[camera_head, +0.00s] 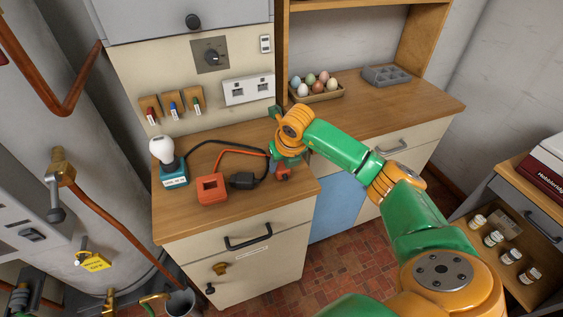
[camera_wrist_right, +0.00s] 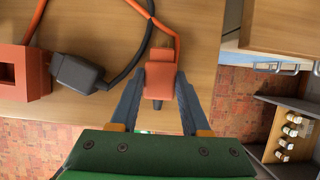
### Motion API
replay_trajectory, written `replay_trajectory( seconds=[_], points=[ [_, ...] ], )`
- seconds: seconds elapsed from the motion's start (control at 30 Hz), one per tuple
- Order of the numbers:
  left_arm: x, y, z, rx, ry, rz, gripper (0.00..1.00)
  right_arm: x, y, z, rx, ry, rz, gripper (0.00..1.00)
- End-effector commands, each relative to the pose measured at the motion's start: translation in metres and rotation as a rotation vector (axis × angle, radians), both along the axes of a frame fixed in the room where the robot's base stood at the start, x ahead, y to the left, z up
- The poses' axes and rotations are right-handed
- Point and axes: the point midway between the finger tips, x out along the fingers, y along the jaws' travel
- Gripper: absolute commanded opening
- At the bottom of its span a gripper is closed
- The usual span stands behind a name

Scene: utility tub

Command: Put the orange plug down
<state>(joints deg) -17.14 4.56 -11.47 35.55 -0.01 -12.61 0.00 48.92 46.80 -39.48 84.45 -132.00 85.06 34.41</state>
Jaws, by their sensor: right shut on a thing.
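The orange plug (camera_wrist_right: 160,74) is between the fingers of my right gripper (camera_wrist_right: 158,90) in the right wrist view, with an orange cord running from its far end. In the head view the plug (camera_head: 283,175) shows just below my right gripper (camera_head: 279,162), partly hidden by it, near the right front part of the wooden counter (camera_head: 215,215). My right gripper is shut on the plug. I cannot tell whether the plug touches the counter. My left gripper is not in view.
A black plug (camera_head: 243,180) on a black cord and an orange block with a square opening (camera_head: 211,189) lie left of the gripper. A bulb on a teal base (camera_head: 173,173) stands farther left. Eggs in a tray (camera_head: 318,97) stand behind. The counter's front strip is clear.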

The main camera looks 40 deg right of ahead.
Motion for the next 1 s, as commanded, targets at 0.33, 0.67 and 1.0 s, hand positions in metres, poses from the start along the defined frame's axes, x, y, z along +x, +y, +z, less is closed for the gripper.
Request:
replay_trajectory(
  seconds=[0.33, 0.67, 1.0],
  points=[
    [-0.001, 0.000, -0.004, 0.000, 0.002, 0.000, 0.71, 0.000, 0.000, -0.004, 0.000, 0.000, 0.000, 0.76],
    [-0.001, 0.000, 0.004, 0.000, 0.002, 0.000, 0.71, 0.000, 0.000, 0.005, 0.001, 0.000, 0.000, 0.76],
    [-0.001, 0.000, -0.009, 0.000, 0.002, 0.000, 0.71, -0.029, 0.008, 0.076, 0.000, -0.007, 0.002, 0.76]
  ],
)
